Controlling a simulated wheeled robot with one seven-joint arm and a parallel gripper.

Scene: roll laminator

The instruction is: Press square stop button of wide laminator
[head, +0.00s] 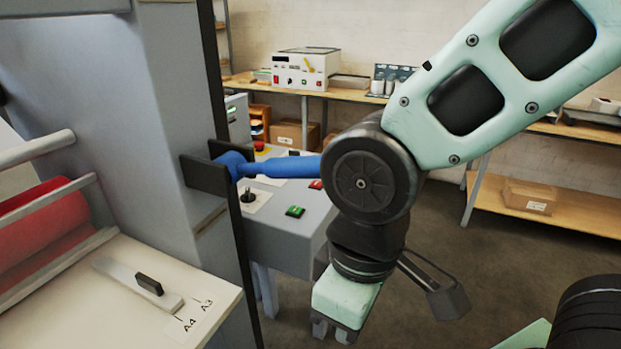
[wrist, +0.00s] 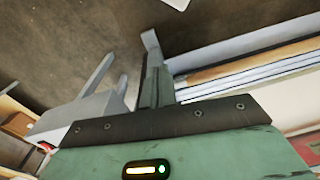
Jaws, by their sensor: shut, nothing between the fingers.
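The wide laminator (head: 170,120) is the large grey machine with a red roller at the left in the head view. Its grey control panel (head: 285,228) sits beside it. The panel carries a red square button (head: 316,184), partly beside my arm, a green square button (head: 295,211) nearer to me, and a black knob (head: 249,195). A red round button on yellow (head: 259,146) is at the far end. My gripper (head: 333,331) points down, shut and empty, in front of and below the panel, apart from the buttons. The wrist view shows its fingers (wrist: 153,75) together.
A blue handle (head: 285,167) sticks out from the black bracket above the panel, close to my arm. A cream feed table (head: 130,310) is at the lower left. Shelves (head: 545,205) with boxes line the back wall. Open floor lies to the right.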

